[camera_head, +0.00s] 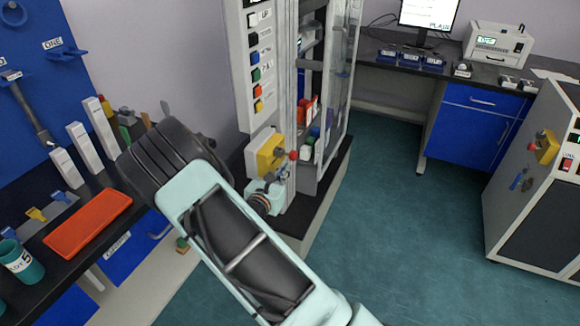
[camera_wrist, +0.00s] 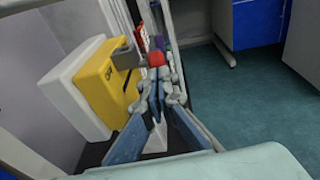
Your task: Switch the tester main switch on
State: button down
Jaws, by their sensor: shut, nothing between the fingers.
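A yellow switch box (camera_head: 270,156) on a pale backing sits on the lower front of the tall cabinet. In the wrist view the yellow box (camera_wrist: 108,82) is left of my gripper, with a grey handle (camera_wrist: 126,54) on its face. A red knob (camera_wrist: 156,59) shows just beyond my fingertips; the red knob (camera_head: 293,155) also shows in the head view, right of the box. My gripper (camera_wrist: 157,80) is shut and empty, its tips close to the red knob. I cannot tell whether they touch. In the head view my gripper (camera_head: 286,170) is small, beside the box's lower right.
The tall cabinet (camera_head: 239,60) carries a column of coloured buttons. A grey machine (camera_head: 520,215) with another yellow switch (camera_head: 546,147) stands at the right. A bench with an orange tray (camera_head: 88,222) is at the left. The green floor (camera_head: 390,220) between is clear.

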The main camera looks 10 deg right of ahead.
jog(key=v, duration=0.8)
jog(key=shift+a, duration=0.25)
jog(key=shift+s, duration=0.1)
